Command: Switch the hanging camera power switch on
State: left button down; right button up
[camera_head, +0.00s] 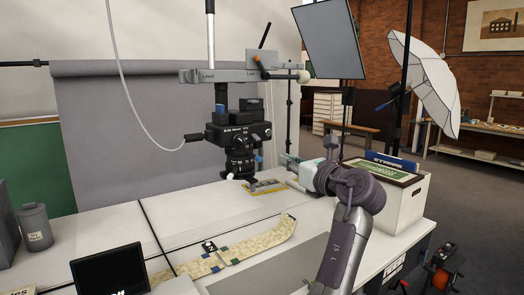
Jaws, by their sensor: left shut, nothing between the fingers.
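The black camera (238,132) hangs lens-down from a grey bracket (222,75) in the middle of the head view. A grey cable runs into its left side. Small knobs and a blue part show on its body, but its power switch is too small to make out. My left gripper (284,160) is just right of the lens, lower than the camera body and above the table. It points left, is shut and empty, and appears apart from the camera. My right gripper is not in view.
The white table (180,222) holds a long patterned strip (262,238) in front, a yellow-edged scale (268,187) under the lens and a dark screen (110,271) at front left. A white archival box (408,205) stands behind my arm. A panel (329,38) hangs upper right.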

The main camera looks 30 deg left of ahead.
aim_at(256, 137)
pick_arm(q)
jog(key=shift+s+a+r+g, duration=0.1)
jog(key=shift+s+r+g, duration=0.25)
jog(key=shift+r, duration=0.3)
jog(key=p+x, duration=0.2)
jog(key=x, duration=0.6)
jog(key=shift+a+r, duration=0.2)
jog(key=shift+x, duration=0.85)
jog(key=shift+d+f, duration=0.1)
